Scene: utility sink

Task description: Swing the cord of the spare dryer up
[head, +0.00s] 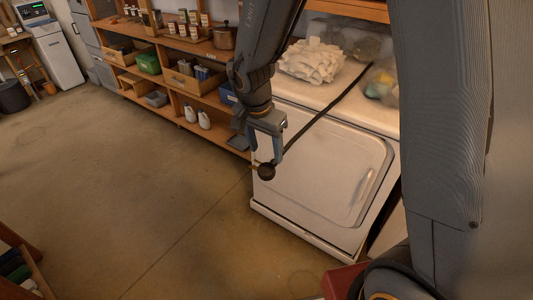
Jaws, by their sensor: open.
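The spare dryer (320,170) is a white front-loading machine in the right half of the head view, with its door shut. Its dark cord (330,106) slants from the back of the dryer top down to the left, across the front. Its lower part passes behind or between my gripper's fingers. A dark round end, seemingly the plug (265,172), shows just below the fingertips. My gripper (267,155) points down at the dryer's upper left front and is open. Whether the fingers touch the cord or plug is unclear.
Crumpled white cloth (312,60) and clear bags (380,82) lie on the dryer top. Wooden shelves (190,80) with bins, jars and white jugs (197,118) line the back wall. The concrete floor (120,190) at left is clear. Something red (343,280) is at the bottom.

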